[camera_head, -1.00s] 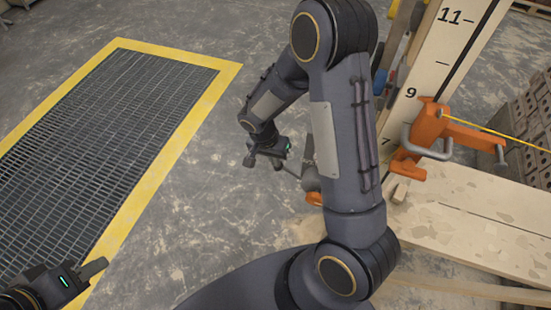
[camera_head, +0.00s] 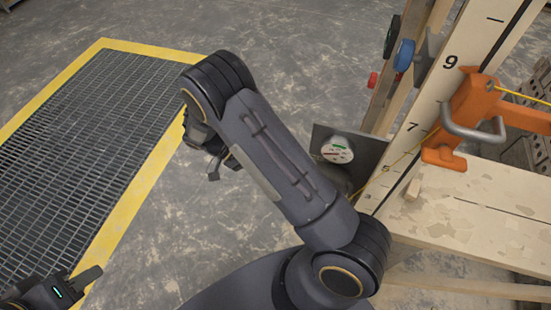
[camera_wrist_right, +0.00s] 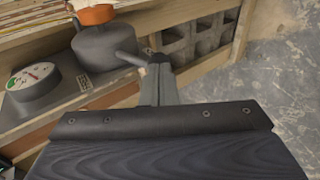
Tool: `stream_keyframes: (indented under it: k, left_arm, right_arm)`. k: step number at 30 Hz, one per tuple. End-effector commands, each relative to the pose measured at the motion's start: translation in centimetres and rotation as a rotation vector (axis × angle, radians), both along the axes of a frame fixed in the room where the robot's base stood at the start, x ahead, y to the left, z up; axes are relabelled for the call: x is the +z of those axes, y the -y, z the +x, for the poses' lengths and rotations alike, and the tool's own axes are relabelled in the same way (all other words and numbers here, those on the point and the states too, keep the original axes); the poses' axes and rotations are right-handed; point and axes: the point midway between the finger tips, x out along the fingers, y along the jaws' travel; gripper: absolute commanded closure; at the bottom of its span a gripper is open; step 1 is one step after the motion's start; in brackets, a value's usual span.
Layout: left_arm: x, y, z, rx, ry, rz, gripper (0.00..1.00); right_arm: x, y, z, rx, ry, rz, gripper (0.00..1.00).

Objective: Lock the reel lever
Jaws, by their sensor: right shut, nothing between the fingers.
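A grey rounded housing (camera_wrist_right: 105,45) with an orange top (camera_wrist_right: 96,14) and a stubby grey arm (camera_wrist_right: 128,57) shows in the right wrist view; it looks like the reel with its lever. In the head view my right arm hides most of it. My right gripper (camera_wrist_right: 158,70) is shut and empty, its tip close to the end of the grey arm; I cannot tell whether they touch. A round dial (camera_wrist_right: 30,82) with red and green marks sits beside the housing, and also shows in the head view (camera_head: 337,149). My left gripper (camera_head: 88,275) is at the lower left, away from these.
An orange clamp (camera_head: 470,115) with a grey loop handle grips the numbered post (camera_head: 440,90), with a yellow line running off it. Wooden boards (camera_head: 470,200) lie at right. A yellow-edged floor grating (camera_head: 75,120) lies left. Grey blocks (camera_wrist_right: 195,42) stand behind.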

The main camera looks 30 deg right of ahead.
Motion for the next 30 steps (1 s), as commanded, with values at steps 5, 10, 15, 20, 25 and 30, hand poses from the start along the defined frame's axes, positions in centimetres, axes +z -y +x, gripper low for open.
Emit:
stream_keyframes:
  k: [5,10,15,20,25,30]
  left_arm:
    - [-0.8,0.0,0.0,0.0,0.0,0.0,0.66]
    - [-0.7,0.0,0.0,0.0,0.0,0.0,0.66]
    - [-0.4,0.0,0.0,0.0,0.0,0.0,0.66]
    - [0.0,0.0,0.0,0.0,0.0,0.0,0.66]
    - [0.1,0.0,0.0,0.0,0.0,0.0,0.66]
    - [0.1,0.0,0.0,0.0,0.0,0.0,0.66]
  right_arm:
    - [-0.6,0.0,0.0,-0.002,-0.021,-0.019,1.0]
    - [-0.6,0.0,0.0,-0.001,-0.021,-0.018,1.0]
    - [-0.1,0.0,0.0,-0.001,-0.02,-0.017,1.0]
    - [0.7,0.0,0.0,-0.001,-0.019,-0.016,1.0]
    - [0.9,0.0,0.0,-0.001,-0.019,-0.016,1.0]
    - [0.9,0.0,0.0,-0.001,-0.019,-0.016,1.0]
